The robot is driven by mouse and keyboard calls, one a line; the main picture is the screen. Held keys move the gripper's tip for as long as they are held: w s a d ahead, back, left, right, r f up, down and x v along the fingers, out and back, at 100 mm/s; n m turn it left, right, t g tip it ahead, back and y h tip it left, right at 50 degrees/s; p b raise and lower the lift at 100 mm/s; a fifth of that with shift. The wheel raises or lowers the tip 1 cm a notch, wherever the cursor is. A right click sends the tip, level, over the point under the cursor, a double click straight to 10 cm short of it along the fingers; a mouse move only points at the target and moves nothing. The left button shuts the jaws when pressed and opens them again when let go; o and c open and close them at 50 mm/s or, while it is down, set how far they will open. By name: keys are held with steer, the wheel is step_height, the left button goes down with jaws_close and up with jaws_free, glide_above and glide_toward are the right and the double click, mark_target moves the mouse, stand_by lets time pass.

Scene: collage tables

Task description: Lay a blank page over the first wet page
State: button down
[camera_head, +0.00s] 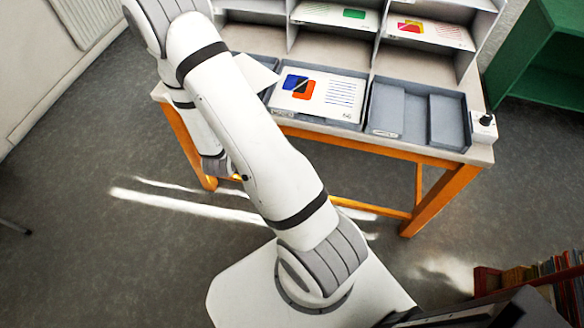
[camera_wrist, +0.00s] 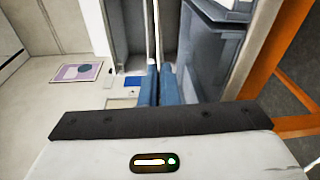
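The page (camera_head: 318,94) with blue and orange-red shapes and lines of print lies face up in the middle grey tray on the table. A plain white page (camera_head: 257,73) shows beside my arm, above the table to the left of that tray, apart from the printed page. In the wrist view my gripper (camera_wrist: 157,72) has its blue fingers close together, with the thin white page (camera_wrist: 154,35) seen edge-on between them. In the head view my gripper is hidden behind my arm. Whether the printed page is wet cannot be told.
A right-hand grey tray (camera_head: 459,105) holds grey blocks. A rack (camera_head: 417,63) behind holds pages with green and red-yellow prints. A small black-topped device (camera_head: 485,124) stands at the table's right end. A green shelf (camera_head: 540,75) stands further right.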

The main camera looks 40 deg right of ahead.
steer(key=s+d+f+m+g+h+b, duration=0.1)
steer(key=s+m+g+h+b, duration=0.25)
steer(key=s+m+g, duration=0.55)
steer(key=s+d+f+m+g+h+b, duration=0.15)
steer(key=s+m+g+h+b, duration=0.35)
steer(key=s, duration=0.9)
steer(key=w+d+n+g+y+b, duration=0.15)
steer(key=w+d+b, duration=0.45)
steer(key=w+d, duration=0.8)
steer(key=shift+n+t+y, duration=0.25)
steer(key=shift+y, duration=0.15)
steer(key=shift+s+d+f+b, duration=0.1)
steer(key=shift+d+f+b, duration=0.15)
steer(key=shift+f, duration=0.9)
steer(key=shift+s+d+f+b, duration=0.1)
steer(key=shift+f+b, duration=0.1)
steer(key=shift+f, duration=1)
steer(key=shift+d+f+b, duration=0.2)
steer(key=shift+f+b, duration=0.05)
steer(key=shift+f, duration=0.9)
steer(key=c, duration=1.6)
jaws_free()
steer(key=w+a, duration=0.1)
steer(key=a, duration=0.6)
steer(key=shift+a+p, duration=0.4)
steer(key=shift+p, duration=0.05)
